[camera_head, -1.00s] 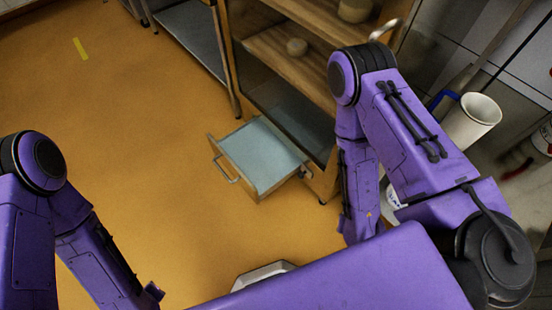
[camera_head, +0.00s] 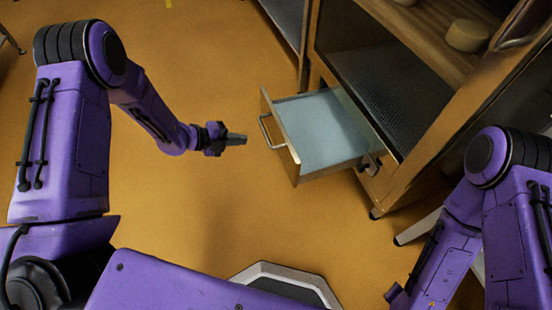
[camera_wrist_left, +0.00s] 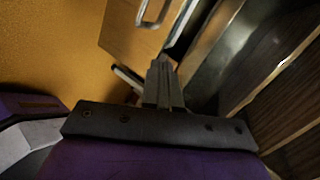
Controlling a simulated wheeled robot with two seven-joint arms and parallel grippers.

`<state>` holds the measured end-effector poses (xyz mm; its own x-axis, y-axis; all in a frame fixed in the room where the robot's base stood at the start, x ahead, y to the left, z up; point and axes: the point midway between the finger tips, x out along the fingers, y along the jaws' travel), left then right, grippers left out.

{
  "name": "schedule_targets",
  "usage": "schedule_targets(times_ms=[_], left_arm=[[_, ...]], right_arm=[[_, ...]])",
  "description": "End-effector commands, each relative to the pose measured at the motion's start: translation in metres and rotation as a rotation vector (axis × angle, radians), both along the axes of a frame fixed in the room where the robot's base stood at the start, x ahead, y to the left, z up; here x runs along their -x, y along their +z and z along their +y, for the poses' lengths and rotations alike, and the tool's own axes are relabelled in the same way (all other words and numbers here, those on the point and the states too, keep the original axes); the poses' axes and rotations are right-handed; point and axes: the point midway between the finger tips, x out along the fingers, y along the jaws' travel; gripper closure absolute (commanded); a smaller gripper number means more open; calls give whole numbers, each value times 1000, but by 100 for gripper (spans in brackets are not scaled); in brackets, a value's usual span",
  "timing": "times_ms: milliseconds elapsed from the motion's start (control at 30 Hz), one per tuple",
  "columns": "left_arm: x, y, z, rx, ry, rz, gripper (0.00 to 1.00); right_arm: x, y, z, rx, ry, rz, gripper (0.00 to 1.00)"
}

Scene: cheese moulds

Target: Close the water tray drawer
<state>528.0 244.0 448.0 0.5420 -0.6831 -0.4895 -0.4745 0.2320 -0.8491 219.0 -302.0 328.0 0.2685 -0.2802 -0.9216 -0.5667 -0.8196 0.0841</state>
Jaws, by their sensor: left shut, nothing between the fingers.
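The water tray drawer (camera_head: 318,130) sticks out, open, from the bottom of the wooden cabinet. Its inside is pale blue-grey, and its wooden front (camera_head: 279,135) carries a metal bar handle (camera_head: 268,130). My left gripper (camera_head: 240,139) is shut and empty, a little left of the handle and apart from it in the head view. In the left wrist view the closed fingers (camera_wrist_left: 160,70) point towards the wooden drawer front (camera_wrist_left: 128,38), with the handle (camera_wrist_left: 160,14) at the top. My right arm shows at the lower right of the head view; its gripper fingers are not visible.
The wooden cabinet (camera_head: 390,170) holds shelves with a round cheese (camera_head: 468,36) and a dark mesh panel (camera_head: 380,90). A metal-framed rack (camera_head: 288,20) stands beside it. The orange floor left of the drawer is clear.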

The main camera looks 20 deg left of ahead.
Motion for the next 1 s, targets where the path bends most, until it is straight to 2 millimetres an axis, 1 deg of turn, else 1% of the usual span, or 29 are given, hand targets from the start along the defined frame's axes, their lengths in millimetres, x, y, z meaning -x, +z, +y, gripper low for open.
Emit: schedule_targets(times_ms=[33, 100, 167, 267, 367, 700, 833, 1000], left_arm=[[-5, -15, 4, -48, -69, -64, 100], [-7, -15, 8, -101, -147, -125, 100], [-8, -15, 8, -124, -182, -150, 100], [-12, -18, 2, -132, -196, -160, 100], [-20, -28, -11, -131, -196, -157, 100], [-56, -66, -65, -128, -193, -154, 100], [-68, -63, -83, -129, -193, -156, 100], [-77, -62, -95, -129, -190, -155, 100]], right_arm=[[0, -22, 0, 0, 0, 0, 57], [0, -27, 0, 1, 0, -1, 57], [0, -27, 0, 1, 0, -1, 57], [0, -29, 0, 1, 0, -1, 57], [0, -35, 0, 0, -1, -1, 57], [0, -60, 0, 1, 0, -1, 57], [0, -64, 0, 0, 0, 0, 57], [0, -67, 0, 0, -1, 0, 57]])
